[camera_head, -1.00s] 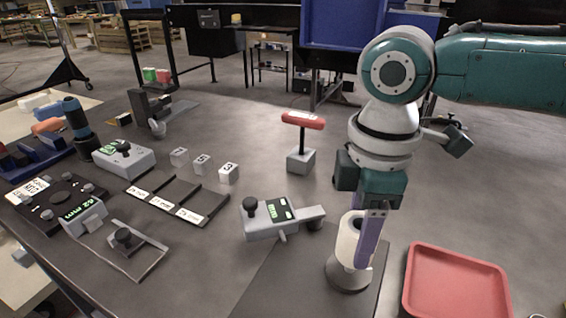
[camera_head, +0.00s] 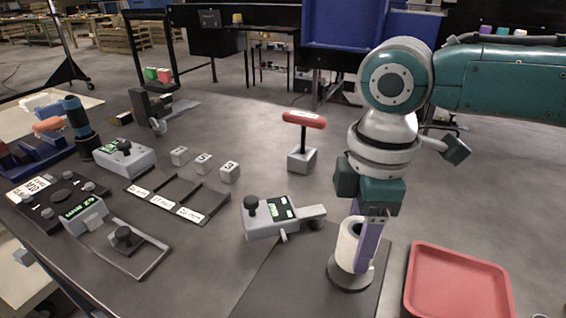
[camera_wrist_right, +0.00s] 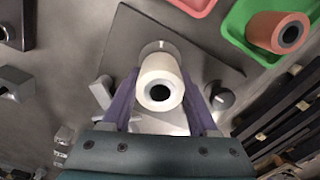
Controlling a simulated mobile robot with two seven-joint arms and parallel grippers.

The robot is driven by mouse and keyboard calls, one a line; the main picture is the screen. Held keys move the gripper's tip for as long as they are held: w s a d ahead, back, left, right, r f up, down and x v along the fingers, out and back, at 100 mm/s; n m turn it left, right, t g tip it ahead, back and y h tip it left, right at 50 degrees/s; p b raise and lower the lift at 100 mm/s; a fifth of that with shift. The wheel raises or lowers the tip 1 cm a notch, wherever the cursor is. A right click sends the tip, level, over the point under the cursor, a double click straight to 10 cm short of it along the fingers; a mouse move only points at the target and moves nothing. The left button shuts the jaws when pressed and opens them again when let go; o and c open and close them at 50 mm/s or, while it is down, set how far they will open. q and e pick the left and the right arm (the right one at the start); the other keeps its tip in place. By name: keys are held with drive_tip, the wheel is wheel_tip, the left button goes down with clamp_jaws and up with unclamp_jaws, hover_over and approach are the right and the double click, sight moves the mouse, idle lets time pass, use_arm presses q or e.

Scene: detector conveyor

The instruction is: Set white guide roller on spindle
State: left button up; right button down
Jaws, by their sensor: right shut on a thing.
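The white guide roller (camera_head: 346,245) is a hollow cylinder standing roughly upright. My right gripper (camera_head: 358,258) is shut on it, with a purple finger along its near right side. In the right wrist view the roller (camera_wrist_right: 158,72) sits between both fingers of the gripper (camera_wrist_right: 160,95), its bore facing the camera. The round grey spindle base (camera_head: 350,281) is directly below the roller and also shows past it in the wrist view (camera_wrist_right: 158,46). The spindle post is hidden, and I cannot tell whether the roller rests on the base. My left gripper is not in view.
A red tray (camera_head: 411,290) lies right of the spindle base. A grey device with a black knob (camera_head: 270,231) stands to the left. A red T-handle (camera_head: 303,119) stands behind. The wrist view shows a green tray (camera_wrist_right: 232,30) holding an orange roller (camera_wrist_right: 275,33).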

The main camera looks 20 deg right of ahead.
drive_tip(key=shift+f, duration=0.2)
drive_tip(key=shift+f, duration=0.4)
drive_tip(key=shift+f, duration=0.15)
idle(0.4)
drive_tip(key=shift+f+b, duration=0.3)
unclamp_jaws()
idle(0.5)
